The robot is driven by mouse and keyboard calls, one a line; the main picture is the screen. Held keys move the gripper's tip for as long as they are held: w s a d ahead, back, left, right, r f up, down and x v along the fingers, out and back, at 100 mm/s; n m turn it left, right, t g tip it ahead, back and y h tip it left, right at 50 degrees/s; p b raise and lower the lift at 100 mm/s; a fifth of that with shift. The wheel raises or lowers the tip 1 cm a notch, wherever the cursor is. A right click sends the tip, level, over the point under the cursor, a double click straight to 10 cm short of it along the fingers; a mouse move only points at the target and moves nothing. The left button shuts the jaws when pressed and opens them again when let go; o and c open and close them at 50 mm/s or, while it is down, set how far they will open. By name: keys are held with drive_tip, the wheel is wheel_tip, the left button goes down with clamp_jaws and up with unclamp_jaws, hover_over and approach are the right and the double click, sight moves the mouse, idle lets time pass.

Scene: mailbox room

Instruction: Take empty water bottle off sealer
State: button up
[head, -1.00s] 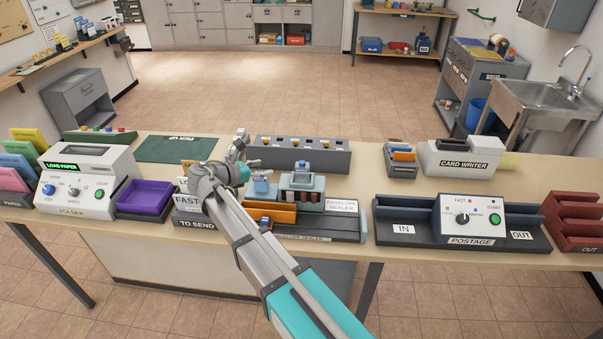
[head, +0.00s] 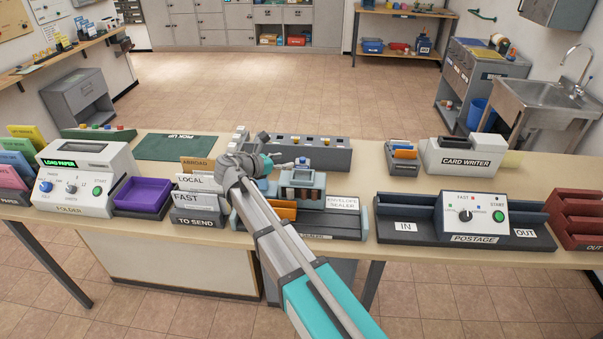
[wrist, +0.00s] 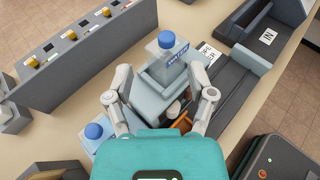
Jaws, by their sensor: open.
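A clear bottle with a blue cap (wrist: 168,57) stands upright on top of the grey envelope sealer (wrist: 235,97). In the head view the bottle (head: 302,163) shows small above the sealer (head: 345,222). My gripper (wrist: 163,92) is open and empty, its two fingers spread. In the wrist view the bottle lies beyond the fingers, in line with the gap between them and apart from both. My arm hides the sealer's left part in the head view.
A grey row of slots (wrist: 80,55) with yellow-topped switches runs behind the sealer. The TO SEND sorter (head: 200,222) stands left of the sealer and the postage machine (head: 470,220) right. The green mat (head: 175,148) is bare.

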sight(300, 160)
drive_tip(key=shift+w+d+f, duration=0.15)
drive_tip(key=shift+w+d, duration=0.15)
drive_tip(key=shift+d, duration=0.05)
drive_tip(key=shift+s+d+b+x, duration=0.15)
drive_tip(key=shift+b+x, duration=0.3)
drive_tip(key=shift+x, duration=0.85)
drive_tip(key=shift+s+d+b+x, duration=0.15)
drive_tip(key=shift+b+x, duration=0.25)
drive_tip(key=shift+x, duration=0.9)
clamp_jaws()
